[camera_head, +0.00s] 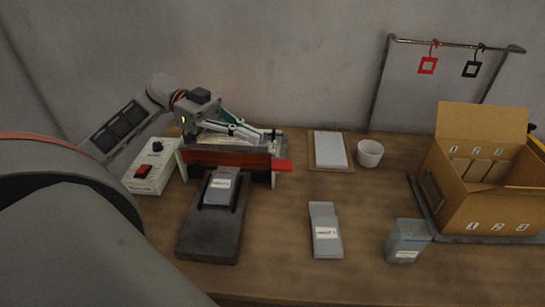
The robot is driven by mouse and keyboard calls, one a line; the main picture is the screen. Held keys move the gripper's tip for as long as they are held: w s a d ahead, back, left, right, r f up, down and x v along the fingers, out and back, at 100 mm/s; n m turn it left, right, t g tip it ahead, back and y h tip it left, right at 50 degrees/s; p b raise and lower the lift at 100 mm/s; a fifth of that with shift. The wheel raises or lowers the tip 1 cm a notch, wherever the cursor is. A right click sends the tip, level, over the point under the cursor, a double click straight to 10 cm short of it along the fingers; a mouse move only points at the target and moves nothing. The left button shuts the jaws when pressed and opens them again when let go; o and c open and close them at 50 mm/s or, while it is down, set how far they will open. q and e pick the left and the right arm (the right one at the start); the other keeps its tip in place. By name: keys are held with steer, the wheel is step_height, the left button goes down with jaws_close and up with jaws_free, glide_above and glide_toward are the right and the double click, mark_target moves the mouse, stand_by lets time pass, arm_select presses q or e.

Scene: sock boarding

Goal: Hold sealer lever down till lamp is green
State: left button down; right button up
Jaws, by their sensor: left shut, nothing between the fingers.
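The sealer (210,160) stands at the left of the table, with a dark red bar across it and a bright red lever end (282,166) at its right. A grey packet (222,186) with a white label lies in front of the bar on the dark bed. My left gripper (268,136) reaches over the sealer from the left, shut and empty, its fingers just above the bar. I cannot tell whether it touches the lever. The white control box (152,174) has a red switch and a black knob; no green lamp is discernible. My right gripper is not in view.
A white pad (330,149) and white cup (369,153) are behind. An open carton (453,192) is right. A rail (460,44) holds red and black tags. Bare table lies between.

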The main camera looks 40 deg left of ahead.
arm_select(q)
steer(key=w+a+f+n+t+y, duration=0.2)
steer(key=a+n+t, duration=0.3)
steer(key=a, duration=0.3)
steer(key=shift+w+f+n+y+b, duration=0.35)
steer(key=shift+w+f+n, duration=0.2)
steer(key=shift+f+n, duration=0.3)
steer(key=shift+d+r, duration=0.1)
steer(key=p, duration=0.1)
glide_above(274, 162)
steer(key=a, duration=0.1)
steer(key=f, duration=0.5)
steer(key=shift+w+d, duration=0.25)
steer(key=shift+d, duration=0.05)
steer(key=shift+s+d+f, duration=0.1)
steer(key=shift+s+f, duration=0.1)
steer(key=shift+f, duration=0.4)
